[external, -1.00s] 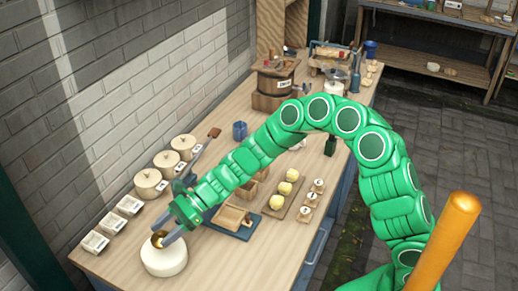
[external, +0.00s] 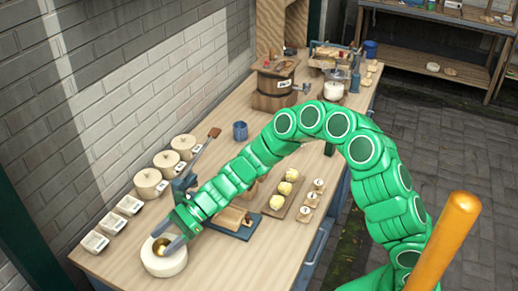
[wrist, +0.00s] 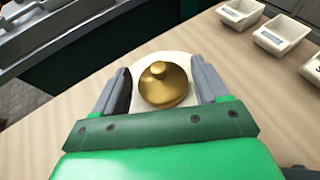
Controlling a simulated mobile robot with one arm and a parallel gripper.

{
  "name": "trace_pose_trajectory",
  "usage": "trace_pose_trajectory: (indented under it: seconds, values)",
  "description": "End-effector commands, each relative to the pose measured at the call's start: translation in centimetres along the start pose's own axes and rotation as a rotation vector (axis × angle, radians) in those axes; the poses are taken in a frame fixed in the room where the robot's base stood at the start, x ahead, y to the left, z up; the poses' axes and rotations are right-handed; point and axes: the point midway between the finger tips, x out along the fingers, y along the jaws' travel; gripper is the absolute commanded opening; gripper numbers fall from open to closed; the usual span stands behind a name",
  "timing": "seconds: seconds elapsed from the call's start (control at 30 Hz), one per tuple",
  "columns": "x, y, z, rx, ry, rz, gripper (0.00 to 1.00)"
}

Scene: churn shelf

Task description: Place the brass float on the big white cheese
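The brass float (external: 161,246), a round golden piece with a small knob, sits on top of the big white cheese (external: 165,268) at the table's near left end. In the wrist view the float (wrist: 163,88) is between my fingertips, with the pale cheese (wrist: 146,59) showing around and behind it. My gripper (external: 168,238) is open around the float. In the wrist view my gripper (wrist: 161,88) has a narrow gap between each finger and the float. The float's underside is hidden.
Several small white trays (external: 111,223) and lidded round pots (external: 150,183) line the wall side. A wooden press on a dark base (external: 236,226) stands under my arm. Yellow lumps on a board (external: 284,194) lie to the right. A blue cup (external: 240,131) stands further back.

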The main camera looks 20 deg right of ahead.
Motion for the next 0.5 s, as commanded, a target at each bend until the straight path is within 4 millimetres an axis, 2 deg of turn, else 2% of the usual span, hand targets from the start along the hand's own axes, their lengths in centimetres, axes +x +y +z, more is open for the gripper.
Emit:
trace_pose_trajectory:
  seconds: [0.07,0.37,0.5]
  values:
    - [-0.01,-0.01,0.0,0.0,0.0,0.0,0.84]
    - [-0.05,0.0,0.09,0.0,0.0,0.0,0.84]
    - [-0.65,-0.04,0.27,0.001,0.0,-0.001,0.84]
